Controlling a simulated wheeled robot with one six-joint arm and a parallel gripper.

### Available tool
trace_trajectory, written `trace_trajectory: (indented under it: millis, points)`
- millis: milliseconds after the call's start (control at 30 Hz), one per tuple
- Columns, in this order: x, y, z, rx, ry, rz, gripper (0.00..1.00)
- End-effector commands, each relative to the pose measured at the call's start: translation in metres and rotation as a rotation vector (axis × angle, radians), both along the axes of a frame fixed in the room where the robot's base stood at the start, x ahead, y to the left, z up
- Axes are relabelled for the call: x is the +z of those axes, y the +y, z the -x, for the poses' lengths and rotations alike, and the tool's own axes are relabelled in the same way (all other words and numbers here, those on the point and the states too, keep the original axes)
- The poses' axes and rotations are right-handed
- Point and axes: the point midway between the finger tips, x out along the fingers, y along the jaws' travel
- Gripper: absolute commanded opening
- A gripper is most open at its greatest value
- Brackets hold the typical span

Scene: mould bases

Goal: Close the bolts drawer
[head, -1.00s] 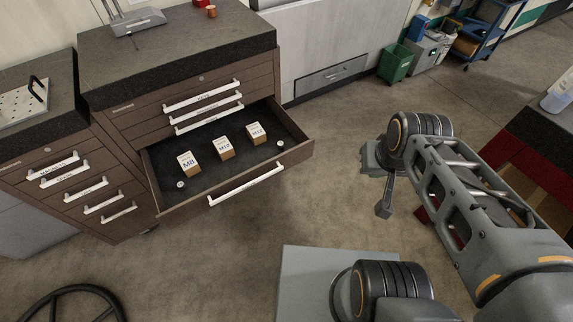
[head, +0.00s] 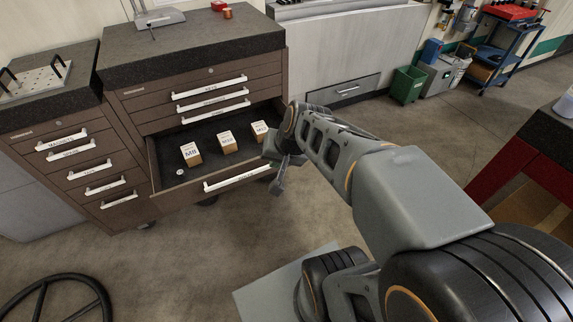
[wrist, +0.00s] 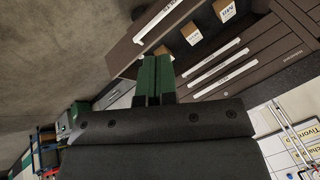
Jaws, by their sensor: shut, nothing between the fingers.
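The open drawer (head: 172,187) sticks out from the brown tool cabinet, below several closed drawers. It holds small boxes marked M8 (head: 191,155), M10 (head: 228,142) and M12 (head: 260,131). Its white handle (head: 237,178) runs along the front panel; the label is too small to read surely. My gripper (head: 279,188) is at the right end of the drawer front, close to it; I cannot tell if they touch. In the wrist view my gripper's green fingers (wrist: 156,68) are together and empty, with the drawer front (wrist: 128,57) just beyond them. The handle also shows there (wrist: 157,21).
A second cabinet with closed drawers (head: 85,170) stands at the left. A green bin (head: 408,84) and a blue cart (head: 497,50) are at the back right. A dark wheel-shaped object (head: 62,305) is at the lower left. The floor before the drawer is clear.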

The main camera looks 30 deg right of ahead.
Motion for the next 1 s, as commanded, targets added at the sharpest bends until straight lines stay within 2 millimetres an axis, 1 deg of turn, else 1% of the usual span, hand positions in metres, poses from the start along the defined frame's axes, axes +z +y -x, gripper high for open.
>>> trace_trajectory:
  millis: [33, 100, 167, 200, 300, 400, 500, 600, 767, 867, 1000]
  points:
    - [-0.042, -0.014, -0.013, -0.106, -0.019, -0.065, 0.0]
    - [-0.065, -0.031, -0.029, -0.246, -0.053, -0.15, 0.0]
    - [-0.084, -0.048, -0.041, -0.362, -0.083, -0.218, 0.0]
    - [-0.095, -0.06, -0.048, -0.438, -0.105, -0.26, 0.0]
    - [-0.12, -0.09, -0.061, -0.608, -0.152, -0.348, 0.0]
    - [-0.14, -0.117, -0.069, -0.747, -0.192, -0.414, 0.0]
    - [-0.152, -0.137, -0.073, -0.846, -0.222, -0.46, 0.0]
    - [-0.16, -0.15, -0.076, -0.91, -0.24, -0.49, 0.0]
    - [-0.173, -0.158, -0.086, -0.945, -0.25, -0.505, 0.0]
    - [-0.184, -0.158, -0.097, -0.947, -0.249, -0.507, 0.0]
    - [-0.203, -0.157, -0.117, -0.944, -0.249, -0.506, 0.0]
